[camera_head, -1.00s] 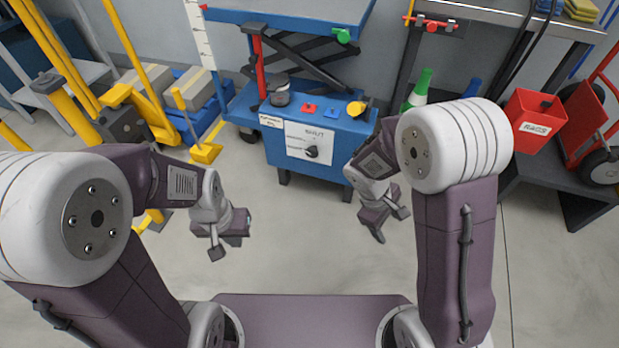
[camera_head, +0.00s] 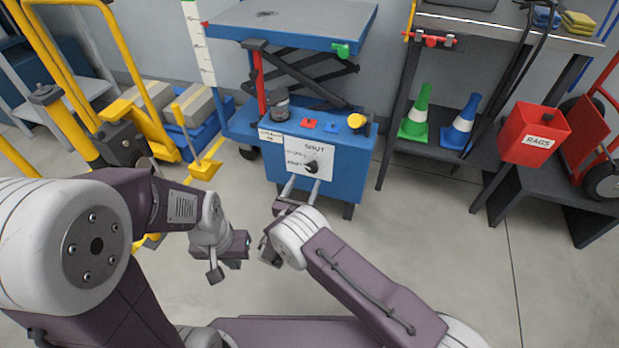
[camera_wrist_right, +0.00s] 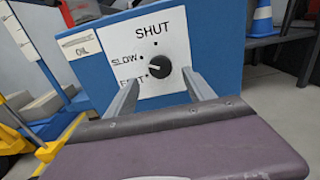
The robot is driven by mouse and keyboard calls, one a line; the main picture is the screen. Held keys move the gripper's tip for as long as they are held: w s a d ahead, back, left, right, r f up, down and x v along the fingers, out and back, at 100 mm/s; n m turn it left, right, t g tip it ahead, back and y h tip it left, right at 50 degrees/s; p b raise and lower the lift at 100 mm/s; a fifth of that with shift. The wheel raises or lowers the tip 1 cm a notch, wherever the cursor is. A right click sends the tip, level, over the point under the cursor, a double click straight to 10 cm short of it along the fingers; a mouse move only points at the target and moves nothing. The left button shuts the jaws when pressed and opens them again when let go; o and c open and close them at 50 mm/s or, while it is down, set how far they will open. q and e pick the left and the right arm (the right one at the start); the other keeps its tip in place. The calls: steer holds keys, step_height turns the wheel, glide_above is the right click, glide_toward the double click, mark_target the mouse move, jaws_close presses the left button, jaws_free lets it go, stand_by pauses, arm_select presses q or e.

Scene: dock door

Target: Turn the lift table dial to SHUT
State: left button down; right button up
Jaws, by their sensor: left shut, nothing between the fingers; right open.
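The lift table dial (camera_head: 312,166) is a round black knob on a white panel (camera_head: 295,150) on the front of the blue lift table (camera_head: 345,160). In the right wrist view the dial (camera_wrist_right: 159,67) has SHUT above it and SLOW and a partly hidden FAST to its left. Its pale pointer faces left, away from SHUT; the exact mark is unclear. My right gripper (camera_head: 304,183) is open, its two fingers (camera_wrist_right: 161,80) reaching toward the panel on either side of and below the dial. Contact is not visible. My left gripper (camera_head: 230,268) is shut and empty, low at left.
Yellow pallet-jack parts (camera_head: 150,110) stand left. Cones (camera_head: 417,113) and a red RAGS bin (camera_head: 535,132) are right. Floor in front is clear.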

mark_target(311, 170)
steer(key=x, duration=0.1)
steer(key=b+x, duration=0.1)
steer(key=x, duration=0.1)
steer(key=b+x, duration=0.1)
steer(key=shift+w+d+f, duration=0.15)
steer(key=shift+w+f, duration=0.1)
steer(key=shift+w, duration=0.05)
steer(key=shift+w+d+r+b, duration=0.1)
steer(key=shift+w+r+b, duration=0.1)
steer(key=shift+w+b, duration=0.15)
arm_select(q)
step_height(311, 170, down, 4)
steer(key=shift+r, duration=0.15)
arm_select(e)
steer(key=c, duration=1.3)
steer(key=shift+c, duration=0.2)
